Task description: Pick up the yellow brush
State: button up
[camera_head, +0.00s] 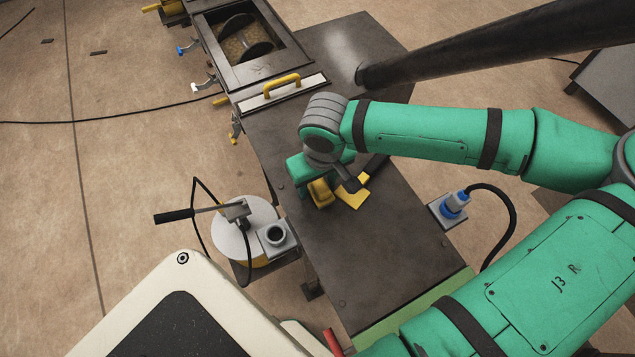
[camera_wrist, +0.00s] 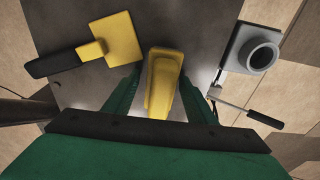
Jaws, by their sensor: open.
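Two yellow items are on the dark table (camera_head: 400,240). One is a long rounded yellow piece (camera_wrist: 163,82), possibly the brush; it also shows in the head view (camera_head: 320,194). In the wrist view it lies between the two green fingers of my gripper (camera_wrist: 164,88), with a gap visible on each side. The other is a flat yellow square tool (camera_wrist: 122,38) with a dark handle, left of the fingers; it also shows in the head view (camera_head: 352,197). My gripper (camera_head: 310,180) is open and low over the table. Its underside is hidden by the wrist in the head view.
A framed box (camera_head: 250,75) with a yellow-handled bar (camera_head: 283,87) stands at the table's far end. A dark pole (camera_head: 470,55) crosses the upper right. A pump with a lever (camera_head: 240,212) stands left of the table. The table's near half is clear.

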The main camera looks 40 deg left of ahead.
jog(key=shift+s+a, duration=0.1)
jog(key=c, duration=1)
jog(key=shift+c, duration=0.2)
jog(key=shift+r, duration=0.15)
